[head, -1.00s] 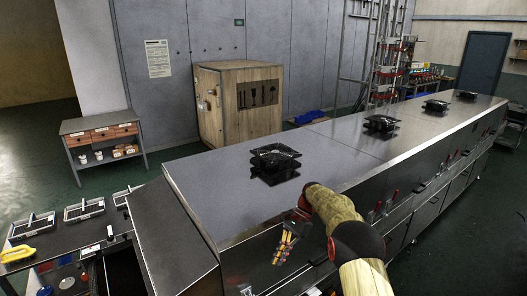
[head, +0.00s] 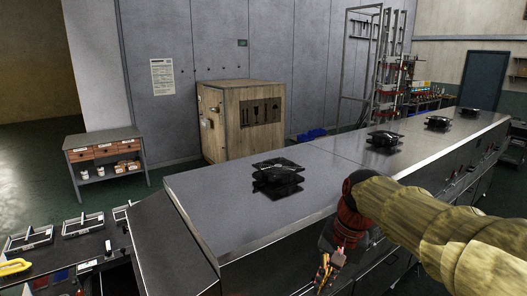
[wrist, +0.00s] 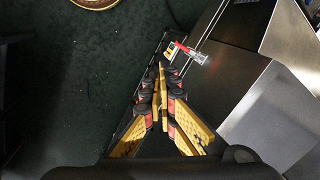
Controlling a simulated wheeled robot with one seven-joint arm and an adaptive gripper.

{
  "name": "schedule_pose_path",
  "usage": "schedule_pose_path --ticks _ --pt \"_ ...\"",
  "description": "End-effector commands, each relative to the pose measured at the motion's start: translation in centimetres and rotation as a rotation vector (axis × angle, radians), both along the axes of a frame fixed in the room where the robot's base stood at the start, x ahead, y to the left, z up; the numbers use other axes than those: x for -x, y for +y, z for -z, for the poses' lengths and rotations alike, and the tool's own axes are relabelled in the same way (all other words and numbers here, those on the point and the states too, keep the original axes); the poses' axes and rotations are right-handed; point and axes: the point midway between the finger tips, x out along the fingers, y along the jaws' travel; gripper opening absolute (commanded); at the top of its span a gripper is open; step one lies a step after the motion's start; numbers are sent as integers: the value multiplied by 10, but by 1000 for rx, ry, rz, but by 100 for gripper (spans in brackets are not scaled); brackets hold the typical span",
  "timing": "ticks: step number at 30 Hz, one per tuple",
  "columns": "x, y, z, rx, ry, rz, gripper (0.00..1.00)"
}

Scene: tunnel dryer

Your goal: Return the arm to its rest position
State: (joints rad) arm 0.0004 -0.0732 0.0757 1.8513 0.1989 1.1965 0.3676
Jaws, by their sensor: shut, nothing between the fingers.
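My arm reaches in from the lower right of the head view in a yellowish sleeve. My gripper (head: 326,272) hangs at its end, pointing down in front of the steel dryer's (head: 225,190) front side. In the wrist view my gripper (wrist: 161,66) has its two fingers together at the tips. It is shut with nothing between the fingers. Dark floor lies below it on the left, and steel panels of the dryer lie on the right.
Several black fan units (head: 277,180) stand along the dryer's top. A dark bench (head: 75,247) with trays is at the left. A wooden crate (head: 215,140) and a small drawer table (head: 100,150) stand behind. A red-handled item (wrist: 185,50) is just past the fingertips in the wrist view.

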Motion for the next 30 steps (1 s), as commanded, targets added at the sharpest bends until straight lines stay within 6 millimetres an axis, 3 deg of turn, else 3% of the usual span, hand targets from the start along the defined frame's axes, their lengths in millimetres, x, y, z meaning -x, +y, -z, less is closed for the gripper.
schedule_pose_path --ticks 1,8,15,21,30 --pt "17 -4 -2 18 -35 -23 0" --pt "87 -21 0 108 -185 -146 0" --pt "153 -38 22 215 -328 -273 0" --pt "185 -46 42 282 -405 -347 0" --pt "194 -49 49 305 -427 -373 0"
